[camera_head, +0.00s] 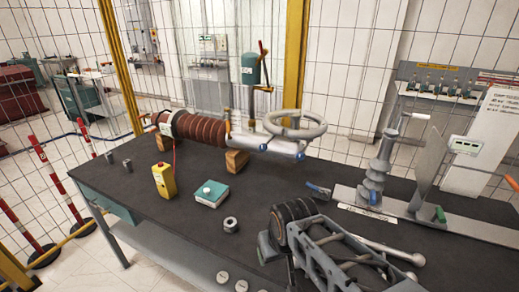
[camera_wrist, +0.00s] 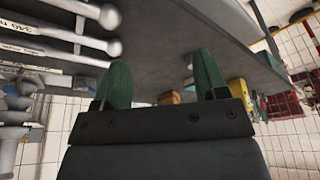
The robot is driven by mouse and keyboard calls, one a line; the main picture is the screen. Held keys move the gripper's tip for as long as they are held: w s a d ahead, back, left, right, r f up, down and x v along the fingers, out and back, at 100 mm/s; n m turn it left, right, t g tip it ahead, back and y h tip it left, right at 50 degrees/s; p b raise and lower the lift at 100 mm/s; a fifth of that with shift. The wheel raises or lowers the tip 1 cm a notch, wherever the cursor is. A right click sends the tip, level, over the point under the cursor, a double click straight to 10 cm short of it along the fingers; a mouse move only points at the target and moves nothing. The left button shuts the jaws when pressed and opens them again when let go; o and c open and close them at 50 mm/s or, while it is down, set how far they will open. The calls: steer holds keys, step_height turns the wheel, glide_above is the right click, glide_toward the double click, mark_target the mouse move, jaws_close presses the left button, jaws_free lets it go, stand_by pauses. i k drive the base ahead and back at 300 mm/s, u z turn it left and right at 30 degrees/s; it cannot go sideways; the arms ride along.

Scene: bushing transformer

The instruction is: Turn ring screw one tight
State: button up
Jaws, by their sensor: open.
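My gripper (camera_wrist: 163,80) has two green fingertips, held apart with nothing between them. In the wrist view it is below the dark tabletop's edge line (camera_wrist: 245,45) in the tilted picture. I cannot pick it out for certain in the head view. A brown ribbed bushing (camera_head: 200,130) lies across the table in the head view, with a grey metal fitting (camera_head: 240,138) at its right end. Blue-ended screws (camera_head: 263,147) show on the fitting's front. I cannot tell which part is ring screw one, and no ring screw is clear in the wrist view.
A yellow box (camera_head: 163,180) with a red button, a teal-topped box (camera_head: 211,194) and a grey ring (camera_head: 230,224) stand on the table. A grey handwheel (camera_head: 295,124) rises behind the fitting. In the wrist view, round-ended bars (camera_wrist: 110,46) are close at the left.

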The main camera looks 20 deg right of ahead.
mark_target(263, 147)
steer(key=z, duration=0.05)
steer(key=k, duration=1.15)
steer(key=u, duration=1.05)
steer(key=i, duration=1.4)
steer(key=z, duration=0.5)
